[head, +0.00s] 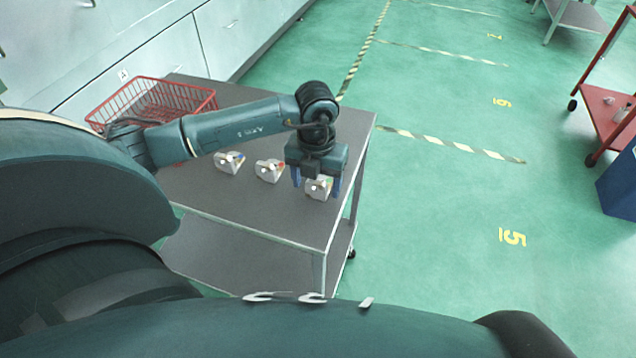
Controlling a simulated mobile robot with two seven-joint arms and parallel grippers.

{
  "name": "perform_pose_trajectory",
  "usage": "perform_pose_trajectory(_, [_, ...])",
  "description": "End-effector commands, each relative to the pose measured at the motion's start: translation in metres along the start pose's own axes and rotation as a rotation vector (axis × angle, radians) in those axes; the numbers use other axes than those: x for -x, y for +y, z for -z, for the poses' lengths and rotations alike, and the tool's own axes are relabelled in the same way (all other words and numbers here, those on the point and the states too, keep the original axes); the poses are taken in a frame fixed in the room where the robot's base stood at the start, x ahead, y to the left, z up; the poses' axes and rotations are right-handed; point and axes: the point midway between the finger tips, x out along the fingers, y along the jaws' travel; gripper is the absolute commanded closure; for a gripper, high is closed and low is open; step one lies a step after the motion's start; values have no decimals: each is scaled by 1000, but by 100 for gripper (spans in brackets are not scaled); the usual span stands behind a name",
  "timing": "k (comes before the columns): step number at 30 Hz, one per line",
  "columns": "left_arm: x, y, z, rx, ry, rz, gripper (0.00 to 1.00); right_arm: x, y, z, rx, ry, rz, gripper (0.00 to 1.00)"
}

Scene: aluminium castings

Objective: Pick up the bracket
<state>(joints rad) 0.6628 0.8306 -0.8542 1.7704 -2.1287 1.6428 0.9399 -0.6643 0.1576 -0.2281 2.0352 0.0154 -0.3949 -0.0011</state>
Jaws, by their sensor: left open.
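Three pale grey cast brackets stand in a row on a grey table (225,198). The left bracket (229,162) has a blue mark, the middle bracket (268,172) an orange-red mark, and the right bracket (318,189) a green mark. My left gripper (316,186) points down over the right bracket, near the table's right edge. Its two blue fingers are apart, one on each side of that bracket in the picture. I cannot tell whether they touch it. The gripper hides the top of that bracket. My right gripper is not in view.
A red wire basket (150,98) stands at the table's back left, partly behind my left arm. White cabinets (150,50) run behind the table. Green floor (430,210) lies open to the right. A red cart (608,105) stands far right, beside a blue bin (620,185).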

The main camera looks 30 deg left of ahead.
Motion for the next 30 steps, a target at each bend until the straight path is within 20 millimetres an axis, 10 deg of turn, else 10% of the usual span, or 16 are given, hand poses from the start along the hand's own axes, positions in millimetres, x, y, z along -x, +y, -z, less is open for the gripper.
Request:
perform_pose_trajectory(11, [-12, 0, 0, -1, 0, 0, 34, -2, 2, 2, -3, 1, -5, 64])
perform_pose_trajectory(30, [-11, 0, 0, -1, -1, 1, 82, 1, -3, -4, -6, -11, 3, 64])
